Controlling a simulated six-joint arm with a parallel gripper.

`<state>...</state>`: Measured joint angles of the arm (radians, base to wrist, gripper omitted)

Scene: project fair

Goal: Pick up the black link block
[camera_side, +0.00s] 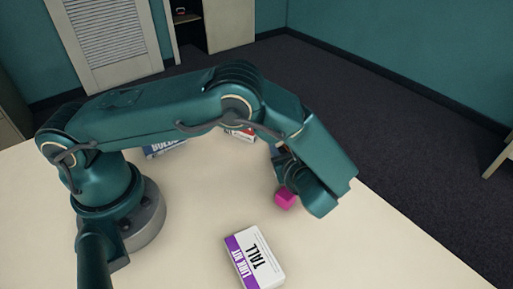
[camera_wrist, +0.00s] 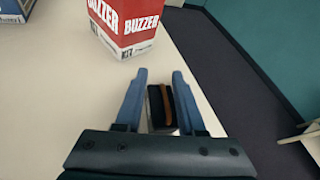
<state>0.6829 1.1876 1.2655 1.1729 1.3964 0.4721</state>
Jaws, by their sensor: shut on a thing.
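My gripper (camera_wrist: 160,74) shows in the wrist view with its two blue fingers on either side of a black block (camera_wrist: 156,105) with a brown-orange strip along it. The fingers are shut on this block, which I take as the black link block. In the side view, my gripper (camera_side: 279,151) is bent under the forearm, and the block is mostly hidden there. I cannot tell whether the block touches the table.
A red and white buzzer box (camera_wrist: 124,25) stands ahead of my gripper. A blue box (camera_side: 165,148) is farther left. The table edge is right of my gripper.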

